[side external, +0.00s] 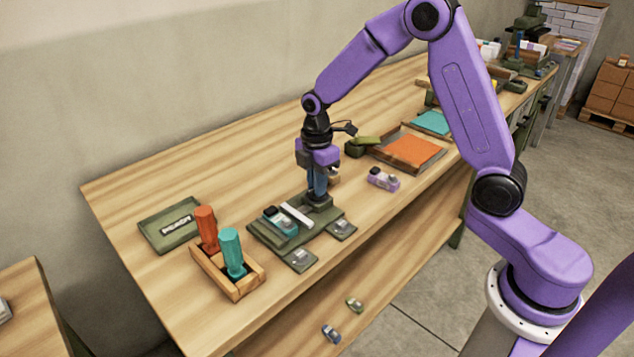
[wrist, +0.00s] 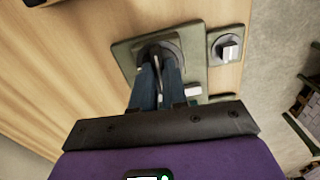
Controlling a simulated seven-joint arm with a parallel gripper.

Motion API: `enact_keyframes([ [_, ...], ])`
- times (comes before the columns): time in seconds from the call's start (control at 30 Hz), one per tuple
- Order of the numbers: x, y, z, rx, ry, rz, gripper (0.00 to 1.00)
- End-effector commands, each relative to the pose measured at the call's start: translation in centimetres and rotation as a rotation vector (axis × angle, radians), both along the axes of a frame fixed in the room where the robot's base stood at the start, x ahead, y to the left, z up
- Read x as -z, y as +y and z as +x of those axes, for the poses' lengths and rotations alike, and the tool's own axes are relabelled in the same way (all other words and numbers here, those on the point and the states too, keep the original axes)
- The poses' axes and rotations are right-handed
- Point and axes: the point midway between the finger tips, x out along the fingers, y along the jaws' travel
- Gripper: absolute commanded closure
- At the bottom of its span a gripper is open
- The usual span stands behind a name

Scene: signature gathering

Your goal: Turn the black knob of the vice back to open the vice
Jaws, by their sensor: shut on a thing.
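The vice (side external: 318,222) is a dark green fixture on the wooden bench, with a pale bar (side external: 298,214) across it. A teal and black piece (side external: 280,221) sits on its left part, beside the bar. My gripper (side external: 319,194) points straight down at the vice's far right end. In the wrist view, its two blue-grey fingers (wrist: 158,65) are shut on the dark round knob (wrist: 172,43) on the green base (wrist: 124,55). The fingers hide part of the knob, and its turn angle cannot be told.
A wooden holder (side external: 225,275) with an orange and a teal handle stands front left, near a green labelled tray (side external: 170,225). A lilac block (side external: 383,180) lies to the right, before an orange-topped tray (side external: 412,153). Small parts lie on the lower shelf (side external: 375,320).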

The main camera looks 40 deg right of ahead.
Motion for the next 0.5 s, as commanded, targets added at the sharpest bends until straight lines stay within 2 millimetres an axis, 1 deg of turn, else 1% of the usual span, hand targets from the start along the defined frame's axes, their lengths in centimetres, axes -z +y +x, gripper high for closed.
enact_keyframes([
  [0.2,-0.12,0.08,0.08,-0.066,-0.003,0.002,1.0],
  [0.5,-0.13,0.08,0.09,-0.09,-0.004,0.002,1.0],
])
